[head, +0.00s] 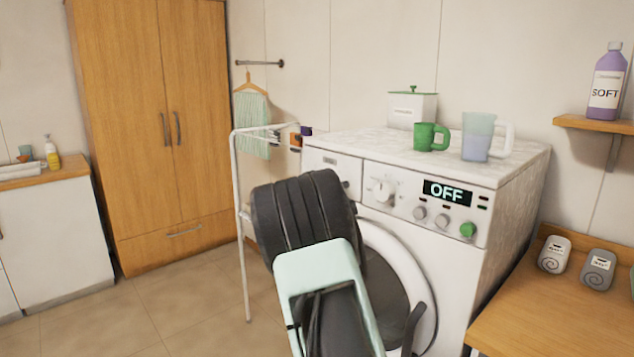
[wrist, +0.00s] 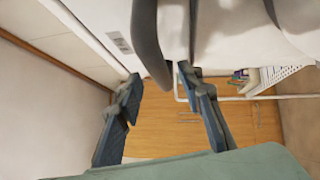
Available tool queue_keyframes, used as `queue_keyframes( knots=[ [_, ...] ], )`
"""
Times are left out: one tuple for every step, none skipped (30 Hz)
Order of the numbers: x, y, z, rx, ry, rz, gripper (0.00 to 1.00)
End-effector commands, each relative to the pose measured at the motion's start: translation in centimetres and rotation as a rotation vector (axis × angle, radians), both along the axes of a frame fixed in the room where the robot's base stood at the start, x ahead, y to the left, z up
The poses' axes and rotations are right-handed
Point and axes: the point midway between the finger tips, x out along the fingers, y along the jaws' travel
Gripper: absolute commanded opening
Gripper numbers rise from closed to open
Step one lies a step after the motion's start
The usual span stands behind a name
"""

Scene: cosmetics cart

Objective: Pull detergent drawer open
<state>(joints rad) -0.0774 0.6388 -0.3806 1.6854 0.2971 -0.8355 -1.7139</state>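The white washing machine (head: 470,270) stands at the centre right. Its detergent drawer (head: 328,163) is at the upper left of the front, partly behind my arm, and looks flush with the panel. In the wrist view, the drawer front (wrist: 105,18) carries a small label, and a dark curved handle (wrist: 147,40) stands out beside it. My gripper (wrist: 160,79) is open, with its two fingers apart. The handle's lower end shows between the fingertips; I cannot tell whether they touch it. In the head view my arm hides the fingers.
A white drying rack (head: 240,215) stands left of the washer. A green mug (head: 430,137), a jug (head: 478,138) and a lidded box (head: 412,108) are on its top. A wooden table (head: 560,315) is at the right, a wardrobe (head: 150,130) at the left.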

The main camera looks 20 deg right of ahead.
Motion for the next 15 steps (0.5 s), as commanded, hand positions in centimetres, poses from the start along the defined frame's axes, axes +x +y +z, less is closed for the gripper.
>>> queue_keyframes(
  knots=[
    [0.7,-0.4,0.2,0.000,-0.001,-0.001,0.34],
    [1.0,-0.6,0.2,-0.001,-0.001,-0.001,0.34],
    [1.4,-0.8,0.2,-0.001,0.000,-0.001,0.34],
    [1.7,-0.9,0.3,0.000,0.000,-0.001,0.34],
    [2.0,-1.0,0.4,0.000,-0.001,-0.001,0.34],
    [2.3,-1.1,0.4,0.000,0.000,-0.001,0.34],
    [2.5,-1.2,0.4,0.000,0.000,0.000,0.34],
    [2.7,-1.3,0.4,0.000,0.000,0.000,0.34],
    [2.9,-1.4,0.4,0.000,0.001,0.000,0.34],
    [3.0,-1.4,0.5,0.001,-0.001,-0.001,0.34],
    [3.1,-1.5,0.5,0.001,0.000,0.000,0.34],
    [3.2,-1.5,0.5,0.001,0.000,0.000,0.34],
    [3.2,-1.5,0.5,0.001,0.000,0.000,0.34],
    [3.3,-1.5,0.5,0.001,0.000,0.000,0.34],
    [3.3,-1.5,0.5,0.001,0.000,0.000,0.34]
  ],
)
